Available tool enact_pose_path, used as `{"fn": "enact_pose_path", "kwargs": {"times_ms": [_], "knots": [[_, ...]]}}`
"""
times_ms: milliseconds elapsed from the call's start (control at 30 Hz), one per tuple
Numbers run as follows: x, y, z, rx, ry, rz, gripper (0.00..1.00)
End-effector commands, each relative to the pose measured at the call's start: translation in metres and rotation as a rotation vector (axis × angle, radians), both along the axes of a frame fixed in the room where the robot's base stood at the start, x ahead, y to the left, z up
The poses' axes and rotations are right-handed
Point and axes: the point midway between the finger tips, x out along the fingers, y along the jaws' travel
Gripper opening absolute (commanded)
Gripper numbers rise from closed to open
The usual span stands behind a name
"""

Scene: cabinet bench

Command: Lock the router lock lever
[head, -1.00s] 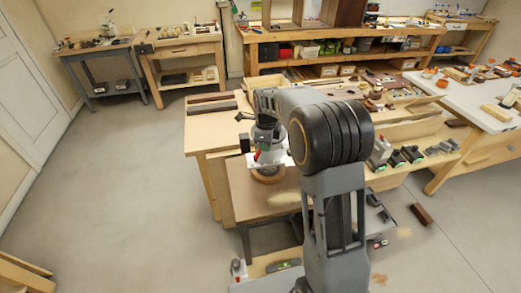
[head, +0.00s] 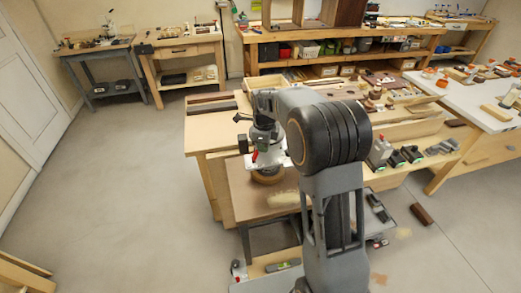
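A small red part (head: 254,156), which looks like the lock lever, shows low on the grey and white assembly at the end of my arm, above the brown low table. I cannot tell whether it is up or down. A pale plate (head: 276,161) lies beside it, with a round brown piece (head: 268,176) just below. My gripper (head: 263,143) is at the lever or very close to it. Its fingers are too small and too crowded by the arm to tell whether they touch the lever or are open or shut.
The brown low table (head: 240,198) carries a pale oblong piece (head: 283,198). A wooden workbench (head: 215,137) stands right behind. Clamps and tools (head: 380,152) line its front at right. A dark block (head: 421,214) lies on the floor.

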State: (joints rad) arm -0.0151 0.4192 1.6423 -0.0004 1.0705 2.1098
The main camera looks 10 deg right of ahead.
Motion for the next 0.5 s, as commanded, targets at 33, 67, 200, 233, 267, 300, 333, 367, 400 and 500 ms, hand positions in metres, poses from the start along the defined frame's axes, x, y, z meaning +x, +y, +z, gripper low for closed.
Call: {"fn": "enact_pose_path", "kwargs": {"times_ms": [33,67,200,233,267,300,333,367,400,500], "knots": [[-0.003,0.002,-0.011,-0.001,0.019,0.001,0.00],[-0.003,0.003,-0.011,-0.001,0.019,0.001,0.00],[-0.002,0.006,-0.011,0.000,0.017,0.002,0.00],[-0.002,0.007,-0.011,0.000,0.017,0.002,0.00],[-0.002,0.008,-0.011,0.001,0.017,0.003,0.00],[-0.002,0.009,-0.011,0.001,0.017,0.003,0.00],[-0.002,0.010,-0.011,0.001,0.017,0.004,0.00],[-0.002,0.011,-0.011,0.001,0.017,0.004,0.00],[-0.002,0.013,-0.011,0.001,0.017,0.004,0.00],[-0.002,0.015,-0.011,0.001,0.017,0.004,0.00]]}}
